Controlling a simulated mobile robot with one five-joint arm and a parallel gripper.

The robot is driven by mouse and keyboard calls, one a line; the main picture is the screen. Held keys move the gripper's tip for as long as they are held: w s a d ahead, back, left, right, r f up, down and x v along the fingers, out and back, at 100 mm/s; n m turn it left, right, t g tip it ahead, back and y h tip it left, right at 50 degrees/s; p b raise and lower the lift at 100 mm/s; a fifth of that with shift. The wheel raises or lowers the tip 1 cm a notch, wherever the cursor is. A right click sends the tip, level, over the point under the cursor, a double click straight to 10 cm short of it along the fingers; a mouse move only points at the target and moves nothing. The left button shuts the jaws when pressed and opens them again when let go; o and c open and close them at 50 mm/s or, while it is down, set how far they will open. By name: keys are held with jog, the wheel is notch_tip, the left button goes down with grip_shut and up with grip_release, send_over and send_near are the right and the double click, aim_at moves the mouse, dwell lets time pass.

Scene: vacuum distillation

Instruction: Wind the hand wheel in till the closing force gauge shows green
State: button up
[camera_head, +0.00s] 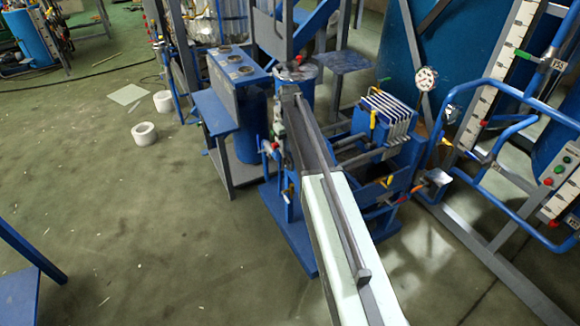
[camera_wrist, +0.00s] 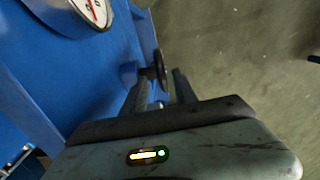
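In the wrist view my gripper (camera_wrist: 162,84) points away from the camera, with two dark fingers apart and a gap between them. A dark hand wheel (camera_wrist: 161,66), seen nearly edge-on, stands just past the fingertips beside a blue housing; I cannot tell whether they touch. A round white gauge (camera_wrist: 92,10) with a red mark is cut by the top edge. Its needle position is unclear and no green shows on the visible part. In the head view my gripper and the wheel cannot be made out clearly.
The blue housing (camera_wrist: 70,75) fills the wrist view's left. In the head view, a plate stack (camera_head: 388,118) in a blue frame and a pole-mounted gauge (camera_head: 426,78) stand right of my arm. A blue pipe frame (camera_head: 500,120) is farther right. Open floor (camera_head: 130,230) lies left.

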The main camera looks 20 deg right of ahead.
aim_at(289, 164)
notch_tip(289, 164, down, 8)
jog(key=b, duration=0.8)
jog(key=shift+a, duration=0.1)
jog(key=shift+r, duration=0.15)
jog(key=shift+s, duration=0.1)
jog(key=shift+c, duration=0.3)
grip_shut()
jog(key=shift+s+t, duration=0.2)
jog(key=shift+t, duration=0.7)
jog(key=shift+w+t+y, duration=0.3)
jog(key=shift+t, duration=0.2)
